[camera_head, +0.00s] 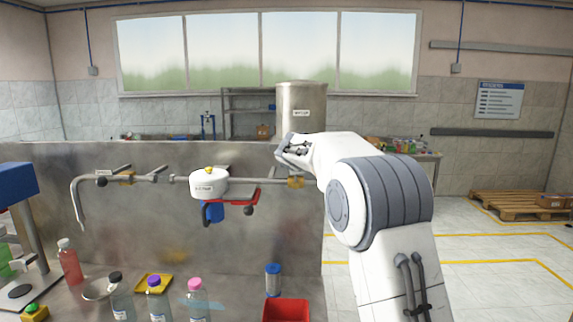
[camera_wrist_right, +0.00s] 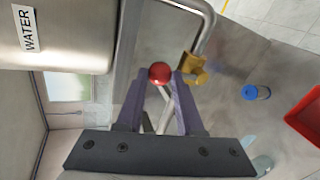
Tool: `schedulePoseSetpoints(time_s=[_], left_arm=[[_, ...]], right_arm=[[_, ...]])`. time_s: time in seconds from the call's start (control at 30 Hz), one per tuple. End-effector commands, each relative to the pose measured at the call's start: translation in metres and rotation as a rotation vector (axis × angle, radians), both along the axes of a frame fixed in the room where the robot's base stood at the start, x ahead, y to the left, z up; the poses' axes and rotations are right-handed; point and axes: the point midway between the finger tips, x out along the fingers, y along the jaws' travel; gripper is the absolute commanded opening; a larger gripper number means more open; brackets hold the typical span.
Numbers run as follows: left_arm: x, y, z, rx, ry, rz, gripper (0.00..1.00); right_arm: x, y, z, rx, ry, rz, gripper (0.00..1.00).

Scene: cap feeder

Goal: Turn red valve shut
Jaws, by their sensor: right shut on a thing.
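The red valve shows in the right wrist view as a brass body (camera_wrist_right: 197,70) on a bent metal pipe, with a red ball knob (camera_wrist_right: 159,72) on a thin grey lever. In the head view its brass body (camera_head: 296,182) sits at the right end of the horizontal pipe. My right gripper (camera_wrist_right: 158,86) is shut on the lever, with the knob at its fingertips. In the head view my right wrist largely hides the gripper and the handle. My left gripper is not in view.
A metal water tank (camera_head: 302,105) stands behind the valve. A white round housing (camera_head: 209,184) hangs on the pipe to the left. Below are a red tray (camera_head: 286,310), a blue-capped jar (camera_head: 273,279) and several bottles.

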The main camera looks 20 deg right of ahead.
Motion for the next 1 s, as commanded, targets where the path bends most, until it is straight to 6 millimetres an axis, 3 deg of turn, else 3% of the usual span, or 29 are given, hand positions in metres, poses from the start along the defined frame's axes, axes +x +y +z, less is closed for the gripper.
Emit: schedulePoseSetpoints(time_s=[0.03,0.3,0.33,0.4,0.43,0.77,1.0], left_arm=[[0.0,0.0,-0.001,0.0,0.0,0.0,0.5],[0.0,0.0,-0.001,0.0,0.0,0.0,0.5],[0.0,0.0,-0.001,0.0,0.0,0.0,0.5],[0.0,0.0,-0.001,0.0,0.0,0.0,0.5],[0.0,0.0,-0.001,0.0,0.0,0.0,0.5],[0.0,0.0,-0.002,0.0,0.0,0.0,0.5],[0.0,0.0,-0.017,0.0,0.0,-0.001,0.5]], right_arm=[[0.0,-0.002,-0.01,-0.002,0.017,-0.003,0.0],[0.0,-0.002,-0.01,-0.002,0.019,-0.004,0.0],[0.0,-0.002,-0.01,-0.002,0.019,-0.004,0.44],[0.0,-0.002,-0.01,-0.002,0.018,-0.004,0.7],[0.0,-0.002,-0.009,-0.002,0.017,-0.004,0.75],[-0.001,0.0,-0.004,-0.001,0.008,-0.001,0.75],[-0.031,0.012,0.008,0.0,0.003,0.0,0.75]])
